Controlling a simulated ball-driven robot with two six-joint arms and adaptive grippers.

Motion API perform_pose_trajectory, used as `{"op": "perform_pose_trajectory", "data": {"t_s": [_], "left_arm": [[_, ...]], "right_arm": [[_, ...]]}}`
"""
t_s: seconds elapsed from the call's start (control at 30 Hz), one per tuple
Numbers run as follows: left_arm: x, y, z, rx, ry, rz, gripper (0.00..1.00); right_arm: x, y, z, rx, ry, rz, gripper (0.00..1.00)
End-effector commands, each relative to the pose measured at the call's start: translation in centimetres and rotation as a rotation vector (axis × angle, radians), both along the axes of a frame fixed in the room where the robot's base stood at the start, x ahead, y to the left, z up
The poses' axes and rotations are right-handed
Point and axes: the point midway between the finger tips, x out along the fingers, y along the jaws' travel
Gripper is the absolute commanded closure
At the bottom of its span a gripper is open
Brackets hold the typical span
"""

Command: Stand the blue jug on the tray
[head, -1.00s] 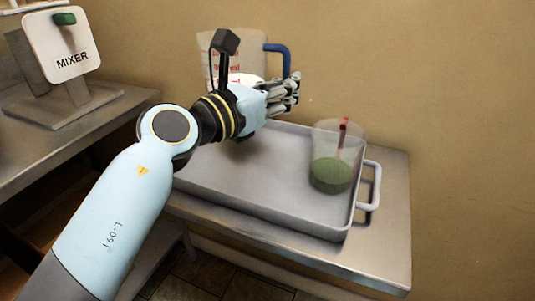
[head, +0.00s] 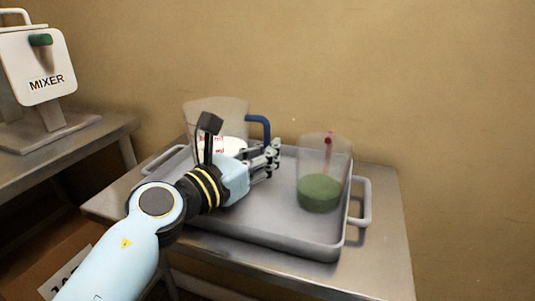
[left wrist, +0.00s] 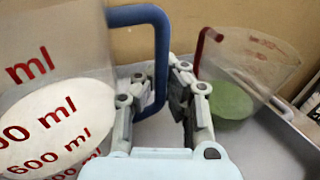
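The blue jug (head: 196,118), clear with a blue handle and white contents, appears upright over the back left of the grey tray (head: 335,243). My gripper partly hides it, and its base is hidden. My left gripper (head: 271,160) is at the blue handle. In the left wrist view its fingers (left wrist: 158,92) stand apart, with the handle (left wrist: 161,60) between them. The jug's wall and red markings (left wrist: 45,115) fill the left of that view. My right gripper is not in view.
A clear jug with a red handle and green contents (head: 320,192) stands on the tray's right part. The tray has a loop handle (head: 366,200) at its right end. A mixer (head: 40,75) stands on the left bench. Bare tray floor lies in front of the jugs.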

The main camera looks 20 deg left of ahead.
Motion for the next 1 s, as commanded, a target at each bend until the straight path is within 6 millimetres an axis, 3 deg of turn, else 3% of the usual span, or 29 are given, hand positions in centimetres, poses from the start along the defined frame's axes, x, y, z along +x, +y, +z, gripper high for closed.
{"op": "perform_pose_trajectory", "data": {"t_s": [0.5, 0.73, 1.0], "left_arm": [[0.0, 0.0, -1.2, -0.001, 0.000, 0.000, 1.00], [0.0, 0.0, -1.2, 0.000, 0.000, 0.000, 0.71], [0.0, 0.0, -1.1, 0.000, 0.000, 0.000, 0.71]], "right_arm": [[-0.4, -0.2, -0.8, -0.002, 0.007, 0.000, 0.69], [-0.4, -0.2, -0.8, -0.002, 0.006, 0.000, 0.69], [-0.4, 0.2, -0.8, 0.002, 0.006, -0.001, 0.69]]}}
